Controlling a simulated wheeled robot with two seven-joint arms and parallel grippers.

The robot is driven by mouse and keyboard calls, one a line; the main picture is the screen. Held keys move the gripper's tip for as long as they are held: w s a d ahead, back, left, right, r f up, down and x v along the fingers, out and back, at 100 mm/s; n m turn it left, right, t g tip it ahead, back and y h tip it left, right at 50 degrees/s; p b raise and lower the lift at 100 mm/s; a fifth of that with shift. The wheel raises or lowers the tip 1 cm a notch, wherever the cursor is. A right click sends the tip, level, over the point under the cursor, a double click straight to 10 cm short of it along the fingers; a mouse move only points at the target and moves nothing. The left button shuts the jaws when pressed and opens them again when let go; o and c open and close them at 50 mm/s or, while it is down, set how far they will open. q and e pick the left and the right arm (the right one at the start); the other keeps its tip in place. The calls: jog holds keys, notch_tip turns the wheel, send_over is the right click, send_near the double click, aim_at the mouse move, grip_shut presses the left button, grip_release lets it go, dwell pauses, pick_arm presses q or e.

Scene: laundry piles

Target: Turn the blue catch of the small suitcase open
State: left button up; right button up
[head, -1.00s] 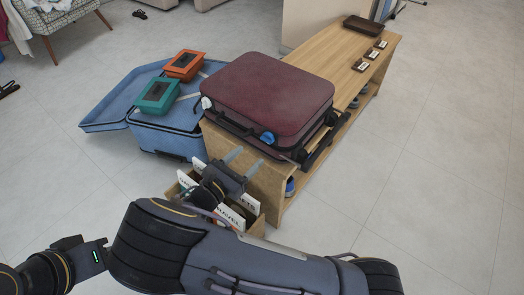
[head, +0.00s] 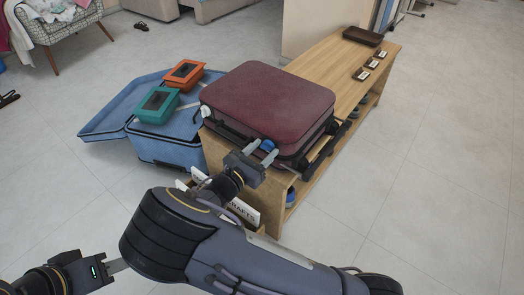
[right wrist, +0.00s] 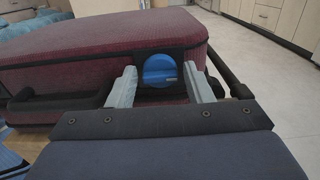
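The small maroon suitcase (head: 270,95) lies flat on the wooden bench. Its round blue catch (head: 268,145) is on the front side; in the right wrist view the blue catch (right wrist: 160,70) faces me. My right gripper (head: 262,149) is open at the catch. In the right wrist view its two fingers (right wrist: 161,86) stand left and right of the catch with gaps; I cannot tell whether their tips reach past its face.
The wooden bench (head: 345,65) carries a brown tray (head: 362,36) and several small dark items. An open blue suitcase (head: 165,148) with teal (head: 158,102) and orange (head: 184,73) boxes stands left. A box of signs is partly hidden below my right gripper. Floor on the right is clear.

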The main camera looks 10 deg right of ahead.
jog(key=c, duration=0.7)
jog(key=shift+r+n+p, duration=0.15)
jog(key=shift+n+p, duration=0.15)
jog(key=shift+p, duration=0.4)
jog(key=n+p, duration=0.6)
jog(key=p, duration=0.2)
jog(key=shift+w+p, duration=0.1)
jog(key=shift+p, duration=0.3)
jog(key=n+p, duration=0.2)
jog(key=n, duration=0.1)
jog(key=shift+a, duration=0.1)
jog(key=n+p, duration=0.1)
jog(key=n, duration=0.1)
jog(key=shift+n, duration=0.4)
jog(key=shift+f+n+p, duration=0.25)
jog(key=shift+n+p, duration=0.4)
jog(key=shift+n, duration=0.55)
jog(key=shift+f+n+p, duration=0.1)
jog(key=shift+n+p, duration=0.25)
jog(key=shift+n, duration=1.15)
jog(key=shift+a, duration=0.1)
